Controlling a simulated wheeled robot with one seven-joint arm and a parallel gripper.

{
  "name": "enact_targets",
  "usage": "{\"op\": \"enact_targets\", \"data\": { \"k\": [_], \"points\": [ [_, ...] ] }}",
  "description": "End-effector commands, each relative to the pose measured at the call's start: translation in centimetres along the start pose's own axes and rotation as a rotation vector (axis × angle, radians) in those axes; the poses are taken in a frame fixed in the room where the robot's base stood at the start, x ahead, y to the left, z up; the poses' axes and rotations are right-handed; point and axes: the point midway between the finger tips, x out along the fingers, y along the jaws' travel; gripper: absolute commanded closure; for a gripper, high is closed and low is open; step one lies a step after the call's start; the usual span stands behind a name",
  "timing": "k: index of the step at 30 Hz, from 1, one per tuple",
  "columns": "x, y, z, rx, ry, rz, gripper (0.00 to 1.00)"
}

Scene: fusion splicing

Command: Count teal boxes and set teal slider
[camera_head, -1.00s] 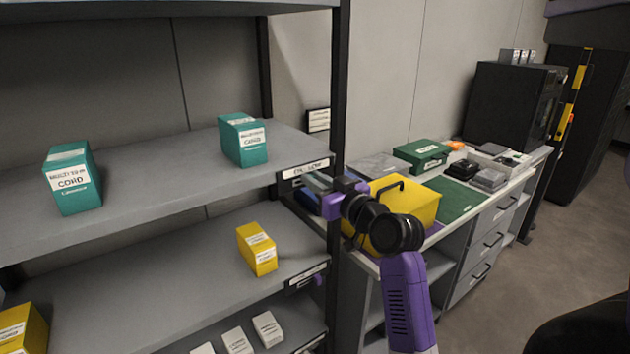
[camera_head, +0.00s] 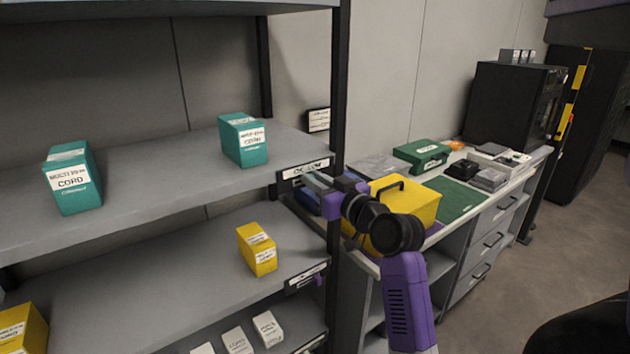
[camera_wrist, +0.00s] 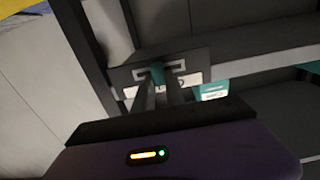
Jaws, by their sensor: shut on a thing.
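Two teal boxes stand apart on the upper visible shelf (camera_head: 150,182): a left teal box (camera_head: 73,178) and a right teal box (camera_head: 243,139). Both have white labels. In the wrist view a teal box (camera_wrist: 212,91) shows right of the fingers. My gripper (camera_head: 312,180) is at the right end of that shelf's front edge, against a label plate (camera_head: 300,168). In the wrist view my gripper (camera_wrist: 160,82) is shut on the small teal slider (camera_wrist: 160,72), which sits at a slot in the plate. The slider is hidden in the head view.
The lower shelf holds yellow boxes (camera_head: 257,248), and white boxes (camera_head: 267,329) sit below. A black post (camera_head: 340,90) stands close to my gripper. To the right, a bench carries a yellow case (camera_head: 411,203) and a green box (camera_head: 422,154).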

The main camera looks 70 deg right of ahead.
Motion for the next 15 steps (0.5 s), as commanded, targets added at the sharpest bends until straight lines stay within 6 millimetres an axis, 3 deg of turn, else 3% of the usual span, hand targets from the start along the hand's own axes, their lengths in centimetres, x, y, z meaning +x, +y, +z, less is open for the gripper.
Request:
{"op": "enact_targets", "data": {
  "k": [6, 14, 15],
  "points": [
    [0.0, 2.6, 0.2, 0.000, 0.001, 0.005, 1.00],
    [-0.1, 2.8, 0.1, 0.000, -0.001, 0.005, 1.00],
    [-0.1, 2.8, 0.1, 0.000, -0.001, 0.006, 0.77]
  ]
}}
